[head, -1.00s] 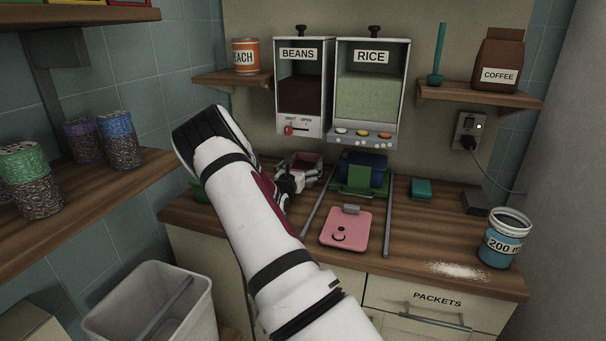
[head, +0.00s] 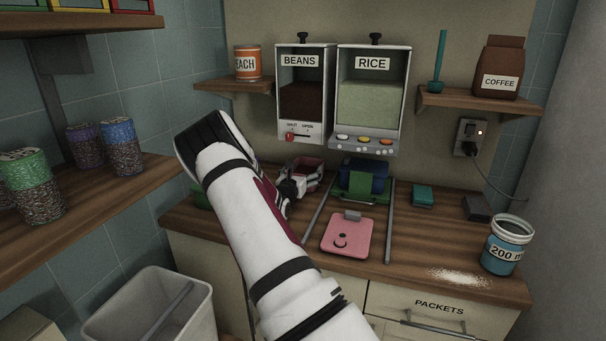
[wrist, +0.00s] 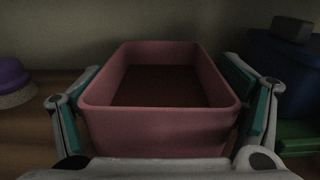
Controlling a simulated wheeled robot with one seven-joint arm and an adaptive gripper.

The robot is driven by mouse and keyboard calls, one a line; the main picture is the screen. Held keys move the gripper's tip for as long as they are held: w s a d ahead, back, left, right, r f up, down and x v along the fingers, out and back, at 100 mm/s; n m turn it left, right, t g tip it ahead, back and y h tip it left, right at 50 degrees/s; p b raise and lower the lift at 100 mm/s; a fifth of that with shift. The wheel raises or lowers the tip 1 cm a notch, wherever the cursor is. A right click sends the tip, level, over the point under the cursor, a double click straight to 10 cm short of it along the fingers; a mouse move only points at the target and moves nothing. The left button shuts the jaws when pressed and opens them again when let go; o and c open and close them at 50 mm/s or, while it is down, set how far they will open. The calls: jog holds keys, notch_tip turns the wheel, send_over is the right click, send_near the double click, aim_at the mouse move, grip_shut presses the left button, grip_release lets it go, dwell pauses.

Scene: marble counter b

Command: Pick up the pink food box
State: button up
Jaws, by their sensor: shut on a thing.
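The pink food box (wrist: 158,120) is an open, rounded rectangular tub with a dark brown inside. In the wrist view it fills the middle, between the two fingers. My gripper (wrist: 160,110) is shut on it, with teal pads against its left and right sides. In the head view the box (head: 306,167) is at the back of the counter below the beans dispenser, partly hidden by my gripper (head: 298,184). Whether its base touches the counter cannot be told. A pink lid (head: 347,236) with a grey clip lies flat at the counter's front.
A blue box (head: 364,178) with a green piece stands right of the pink box, between two metal rails (head: 390,222). The beans (head: 302,95) and rice (head: 372,98) dispensers hang above. A blue jar (head: 506,246) and spilled white powder (head: 458,277) are at right.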

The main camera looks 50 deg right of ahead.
jog(key=shift+r, duration=1.65)
jog(key=shift+s+a, duration=0.1)
jog(key=shift+s, duration=0.05)
jog(key=s+a+r+p, duration=0.1)
jog(key=s+a+p, duration=0.1)
jog(key=s+a, duration=0.7)
jog(key=shift+s+a+r, duration=0.2)
jog(key=shift+s+r, duration=0.05)
jog(key=shift+s, duration=1.4)
jog(key=shift+a, duration=0.1)
